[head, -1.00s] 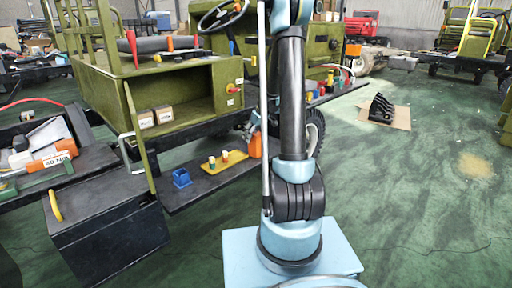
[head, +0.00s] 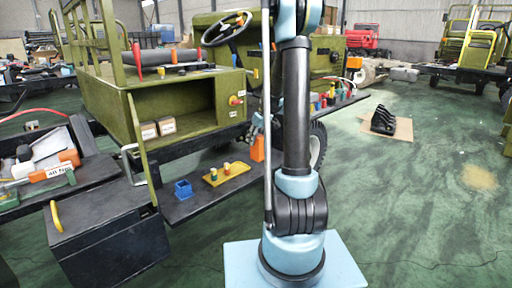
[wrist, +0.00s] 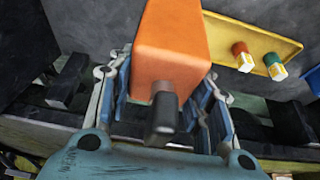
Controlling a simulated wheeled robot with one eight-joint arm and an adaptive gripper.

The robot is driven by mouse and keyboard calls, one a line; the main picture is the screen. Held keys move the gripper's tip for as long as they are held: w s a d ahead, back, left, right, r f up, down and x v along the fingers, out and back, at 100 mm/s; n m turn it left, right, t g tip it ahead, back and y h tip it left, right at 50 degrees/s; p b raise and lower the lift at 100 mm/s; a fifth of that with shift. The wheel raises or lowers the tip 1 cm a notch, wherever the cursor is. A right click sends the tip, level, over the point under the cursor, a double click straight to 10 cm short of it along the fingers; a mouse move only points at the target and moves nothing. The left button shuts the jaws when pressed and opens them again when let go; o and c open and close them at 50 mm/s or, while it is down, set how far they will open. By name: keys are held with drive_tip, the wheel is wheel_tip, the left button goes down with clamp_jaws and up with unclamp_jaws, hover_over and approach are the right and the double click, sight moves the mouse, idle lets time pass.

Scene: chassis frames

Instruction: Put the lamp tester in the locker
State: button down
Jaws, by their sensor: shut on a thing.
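The lamp tester, which I take to be the orange block with a dark stub (wrist: 172,45), is between my gripper's (wrist: 168,78) two blue-grey fingers in the wrist view. My gripper is shut on it. In the head view the orange block (head: 258,148) shows just left of my arm, by the dark side step (head: 205,195) of the olive vehicle. My arm hides much of the gripper there. No part is clearly marked as the locker; an open olive compartment (head: 200,120) in the vehicle's side holds two small boxes (head: 158,129).
On the step are a yellow tray (head: 226,174) with two small coloured pieces and a blue open box (head: 183,189). A black case (head: 105,240) with a yellow handle stands at front left. A tyre (head: 317,145) is behind my arm. Open green floor lies right.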

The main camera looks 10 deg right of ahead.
wheel_tip(320, 180, up, 4)
drive_tip(key=shift+f, duration=0.1)
drive_tip(key=shift+w+r, duration=0.1)
drive_tip(key=shift+r, duration=0.4)
drive_tip(key=m, duration=0.1)
drive_tip(key=w+m+h, duration=0.1)
drive_tip(key=m, duration=0.2)
drive_tip(key=shift+w+d+f+t, duration=0.2)
drive_tip(key=shift+w+f+t, duration=0.1)
drive_tip(key=shift+w+f, duration=0.05)
drive_tip(key=shift+w+d+f+m+h, duration=0.1)
drive_tip(key=shift+w+m+h, duration=0.45)
drive_tip(key=shift+m, duration=0.55)
drive_tip(key=shift+w+d+f+m+h, duration=0.1)
drive_tip(key=shift+w+m+h, duration=0.4)
drive_tip(key=shift+m, duration=0.6)
drive_tip(key=shift+w+d+m+h, duration=0.1)
drive_tip(key=shift+w+m+h, duration=0.4)
drive_tip(key=shift+m, duration=0.6)
drive_tip(key=shift+d, duration=0.15)
